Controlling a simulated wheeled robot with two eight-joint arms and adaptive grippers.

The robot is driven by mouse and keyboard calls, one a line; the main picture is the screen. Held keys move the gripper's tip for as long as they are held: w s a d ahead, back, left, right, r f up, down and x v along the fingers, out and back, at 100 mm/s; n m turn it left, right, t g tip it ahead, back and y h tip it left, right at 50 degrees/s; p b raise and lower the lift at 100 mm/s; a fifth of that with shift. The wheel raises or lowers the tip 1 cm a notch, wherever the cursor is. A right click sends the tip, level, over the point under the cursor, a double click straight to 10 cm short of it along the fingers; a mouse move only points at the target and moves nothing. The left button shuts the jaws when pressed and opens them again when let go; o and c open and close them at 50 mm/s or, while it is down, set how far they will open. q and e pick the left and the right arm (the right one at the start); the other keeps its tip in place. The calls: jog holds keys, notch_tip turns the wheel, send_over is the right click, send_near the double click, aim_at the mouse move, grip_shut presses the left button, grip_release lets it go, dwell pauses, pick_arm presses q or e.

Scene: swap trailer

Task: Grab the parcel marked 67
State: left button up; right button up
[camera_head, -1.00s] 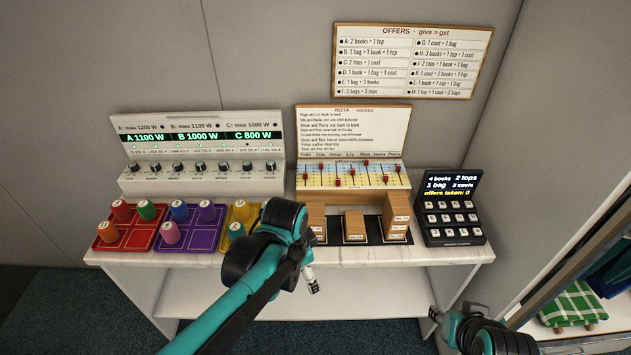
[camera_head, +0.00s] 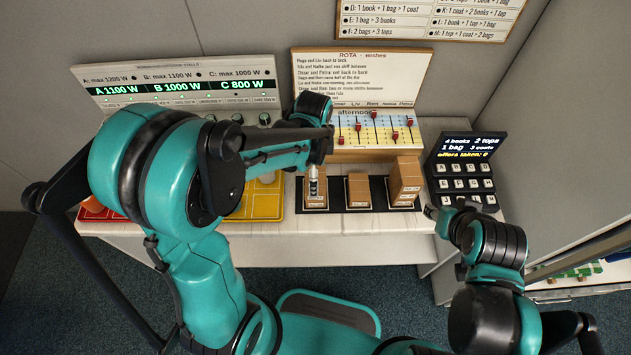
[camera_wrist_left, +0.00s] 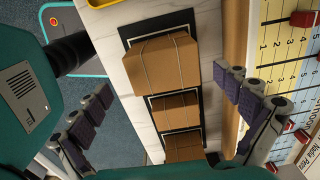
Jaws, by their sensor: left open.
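Three spots of brown parcels stand on black mats on the counter: a left parcel (camera_head: 316,199), a middle parcel (camera_head: 358,190) and a taller right stack or parcel (camera_head: 405,176). Their labels are too small to read, so I cannot tell which is marked 67. My left gripper (camera_head: 317,184) points down over the left parcel, partly hiding it. In the left wrist view the open left gripper (camera_wrist_left: 165,88) has its fingers apart on either side of the parcel row, with the left parcel (camera_wrist_left: 160,65) nearest the top. My right gripper (camera_head: 432,211) is by the counter's right front; its jaws are unclear.
A slider board (camera_head: 372,127) stands behind the parcels. A black keypad (camera_head: 463,183) stands to their right. A yellow tray (camera_head: 262,208) is to their left. The counter's front strip (camera_head: 350,222) is clear.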

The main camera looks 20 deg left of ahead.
aim_at(322, 175)
pick_arm(q)
jog(key=f, duration=0.1)
jog(key=f+b, duration=0.1)
jog(key=f, duration=0.2)
jog(key=shift+w+d+f+b, duration=0.15)
jog(key=shift+w+f+b, duration=0.05)
jog(key=shift+w+b, duration=0.1)
jog(key=shift+c, duration=0.3)
jog(key=shift+s+r, duration=0.1)
jog(key=c, duration=1.1)
